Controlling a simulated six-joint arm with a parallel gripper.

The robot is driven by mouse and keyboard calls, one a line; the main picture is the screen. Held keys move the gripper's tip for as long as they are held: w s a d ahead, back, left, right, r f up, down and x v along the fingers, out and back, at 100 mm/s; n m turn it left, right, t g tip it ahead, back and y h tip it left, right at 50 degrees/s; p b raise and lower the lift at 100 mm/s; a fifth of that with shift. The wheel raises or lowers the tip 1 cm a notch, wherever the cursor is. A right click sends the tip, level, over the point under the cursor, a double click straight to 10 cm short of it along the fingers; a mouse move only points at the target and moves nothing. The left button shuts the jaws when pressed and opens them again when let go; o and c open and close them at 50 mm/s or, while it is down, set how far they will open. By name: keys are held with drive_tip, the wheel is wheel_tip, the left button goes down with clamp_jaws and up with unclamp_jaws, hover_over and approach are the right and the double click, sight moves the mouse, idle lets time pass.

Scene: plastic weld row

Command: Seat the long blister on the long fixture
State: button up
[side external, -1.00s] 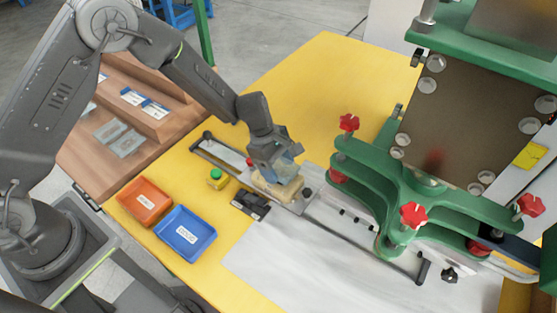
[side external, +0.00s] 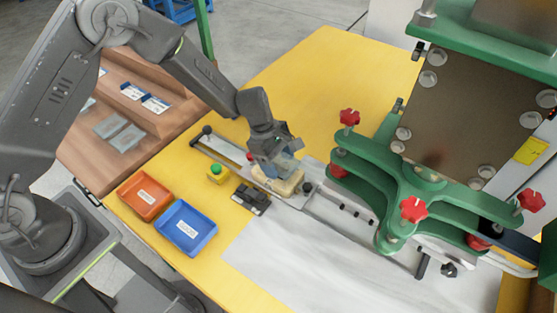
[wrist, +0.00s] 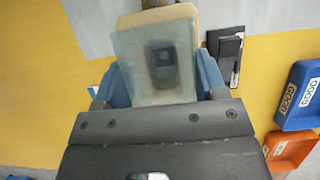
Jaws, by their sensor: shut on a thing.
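My gripper (side external: 272,150) is over the sliding rail in the side view. In the wrist view my gripper (wrist: 158,85) is shut on a clear, bluish blister (wrist: 135,55), with a blue finger on each side. The blister (side external: 288,163) is partly hidden by the fingers in the side view. Right under it is a beige fixture block (side external: 277,184), which also shows past the blister's far edge in the wrist view (wrist: 185,14). A dark oblong shape shows through the blister. I cannot tell whether the blister touches the fixture or is slightly above it.
A green press with red knobs (side external: 413,209) stands right of the fixture. A black clamp-like part (side external: 250,199) and a yellow box with a green button (side external: 216,173) are in front. Blue (side external: 186,227) and orange (side external: 144,196) bins sit left. Clear trays (side external: 120,132) lie on a wooden rack.

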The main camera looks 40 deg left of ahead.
drive_tip(key=shift+f, duration=0.7)
idle(0.3)
drive_tip(key=shift+r, duration=0.1)
idle(0.3)
drive_tip(key=o, duration=1)
drive_tip(key=c, duration=0.5)
drive_tip(key=shift+o, duration=0.2)
drive_tip(key=shift+r, duration=3.5)
